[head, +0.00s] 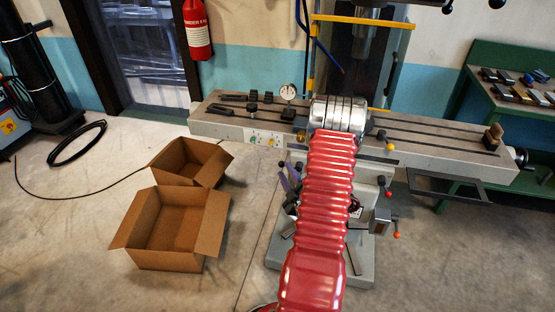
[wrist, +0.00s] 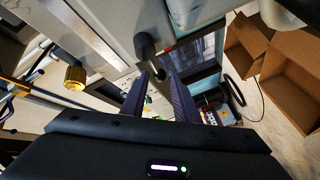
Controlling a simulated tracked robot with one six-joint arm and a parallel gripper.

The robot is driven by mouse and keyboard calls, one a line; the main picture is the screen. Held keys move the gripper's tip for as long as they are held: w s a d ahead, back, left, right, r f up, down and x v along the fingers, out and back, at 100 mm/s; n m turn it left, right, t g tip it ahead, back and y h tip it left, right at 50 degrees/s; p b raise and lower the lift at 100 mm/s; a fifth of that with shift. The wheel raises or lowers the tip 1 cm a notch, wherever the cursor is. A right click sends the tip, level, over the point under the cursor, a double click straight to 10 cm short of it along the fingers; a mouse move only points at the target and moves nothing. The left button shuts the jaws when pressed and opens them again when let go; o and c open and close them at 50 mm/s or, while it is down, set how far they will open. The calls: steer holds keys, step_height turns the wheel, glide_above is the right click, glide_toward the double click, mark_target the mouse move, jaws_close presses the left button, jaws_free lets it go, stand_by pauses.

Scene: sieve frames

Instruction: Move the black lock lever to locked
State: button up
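A black lever with a rounded knob end (wrist: 145,45) stands out from the grey machine body (wrist: 115,25) in the wrist view. My gripper (wrist: 162,76) has two purple fingers, spread apart with nothing clearly held. The lever's end lies just beyond the fingertips; I cannot tell if they touch. In the head view the purple fingers of my gripper (head: 290,177) show at the left of my red-sleeved arm, below the machine table (head: 440,155). My arm hides much of the machine front there, and I cannot make out this lever's setting.
A brass knob (wrist: 75,76) sits left of the fingers in the wrist view. A black-and-orange handle (head: 389,192) stands out at the machine's right. Two open cardboard boxes (head: 165,255) stand on the floor at left. A green bench (head: 490,75) with parts is at right.

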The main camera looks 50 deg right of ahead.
steer(key=x, duration=0.9)
steer(key=shift+c, duration=0.4)
jaws_close()
